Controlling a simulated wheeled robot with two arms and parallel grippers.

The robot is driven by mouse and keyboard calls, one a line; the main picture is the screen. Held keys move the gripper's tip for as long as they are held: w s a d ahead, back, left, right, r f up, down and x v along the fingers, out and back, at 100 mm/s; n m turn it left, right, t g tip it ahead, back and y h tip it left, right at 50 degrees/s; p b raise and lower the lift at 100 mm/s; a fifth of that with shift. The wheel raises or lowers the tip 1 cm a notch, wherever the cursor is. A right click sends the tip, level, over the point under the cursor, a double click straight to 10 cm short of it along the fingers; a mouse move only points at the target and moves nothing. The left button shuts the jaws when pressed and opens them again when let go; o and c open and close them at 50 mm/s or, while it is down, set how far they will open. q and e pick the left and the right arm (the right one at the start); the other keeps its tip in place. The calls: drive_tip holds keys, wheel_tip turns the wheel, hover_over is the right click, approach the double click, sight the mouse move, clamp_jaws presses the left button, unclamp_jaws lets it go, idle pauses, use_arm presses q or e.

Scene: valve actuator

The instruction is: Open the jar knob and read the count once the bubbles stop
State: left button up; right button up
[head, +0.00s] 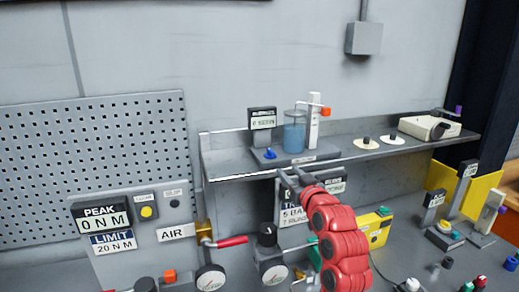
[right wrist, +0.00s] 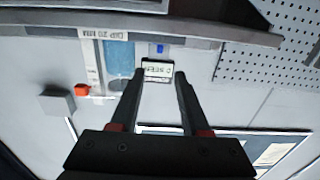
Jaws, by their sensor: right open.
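The jar (head: 294,132) of blue liquid stands on a grey base on the shelf; it also shows in the right wrist view (right wrist: 118,60), which looks upside down. A blue knob (head: 269,154) sits on the base, left of the jar, and shows in the right wrist view (right wrist: 159,48). Behind the knob a small display (head: 262,119) seems to read "0 SEEN". I cannot make out bubbles. My right gripper (head: 292,175) is open and empty, apart from the knob, below the shelf's front edge in the head view. My left gripper is not in view.
The shelf (head: 222,171) has a front edge near my right gripper. A white post (head: 314,125) with an orange block (head: 326,112) stands right of the jar. Two round white discs (head: 366,143) and a white box (head: 429,127) sit farther right. Gauges and a red-handled lever (head: 232,242) are below.

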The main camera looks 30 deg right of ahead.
sight(273, 153)
drive_tip(key=p+x, duration=0.6)
drive_tip(key=x, duration=0.8)
drive_tip(key=shift+d+r+p, duration=0.1)
drive_tip(key=shift+r+p, duration=0.05)
drive_tip(key=shift+p, duration=0.2)
drive_tip(key=shift+x, duration=0.8)
drive_tip(key=shift+c, duration=0.2)
clamp_jaws()
